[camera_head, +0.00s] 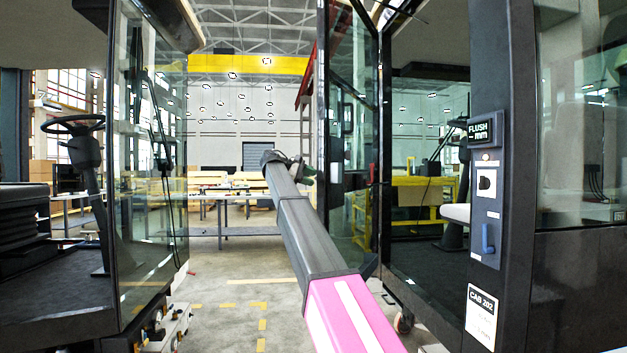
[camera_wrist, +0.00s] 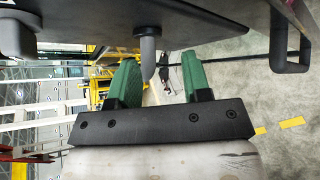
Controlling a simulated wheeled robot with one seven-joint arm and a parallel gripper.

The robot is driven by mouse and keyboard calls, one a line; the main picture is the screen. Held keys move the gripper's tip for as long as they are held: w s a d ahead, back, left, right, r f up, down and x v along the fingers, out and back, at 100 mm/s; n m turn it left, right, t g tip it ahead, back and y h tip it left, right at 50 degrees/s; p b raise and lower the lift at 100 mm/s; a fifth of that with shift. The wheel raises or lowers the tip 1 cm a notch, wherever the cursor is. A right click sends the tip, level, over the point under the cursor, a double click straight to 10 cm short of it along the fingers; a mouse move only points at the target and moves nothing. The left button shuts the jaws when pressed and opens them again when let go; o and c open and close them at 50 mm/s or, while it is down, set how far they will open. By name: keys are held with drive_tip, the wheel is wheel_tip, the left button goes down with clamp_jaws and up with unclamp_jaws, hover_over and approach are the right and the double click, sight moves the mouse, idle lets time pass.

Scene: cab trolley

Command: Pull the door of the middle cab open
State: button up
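A glass door panel in a dark frame (camera_head: 352,120) stands swung outward beside the opening of the cab labelled CAB 202 (camera_head: 503,150). Whether this is the middle cab I cannot tell for sure. My gripper (camera_head: 298,166) is small at the far end of my arm, left of the door's edge. In the wrist view my gripper's two green fingers (camera_wrist: 160,80) are apart. A grey post (camera_wrist: 148,52) hangs from a dark panel (camera_wrist: 190,18) and shows in the gap, closer to the left finger. Contact cannot be told. The fingers hold nothing that I can see.
Another glazed cab with a steering wheel (camera_head: 73,125) stands at left. The post of CAB 202 carries a display reading FLUSH (camera_head: 481,130) and a blue handle (camera_head: 488,239). A black bracket (camera_wrist: 290,45) is at the wrist view's right. Floor between the cabs (camera_head: 230,285) is clear.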

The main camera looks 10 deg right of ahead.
drive_tip(key=s+v, duration=0.2)
drive_tip(key=v, duration=0.6)
drive_tip(key=shift+f, duration=0.3)
idle(0.4)
drive_tip(key=shift+w, duration=0.1)
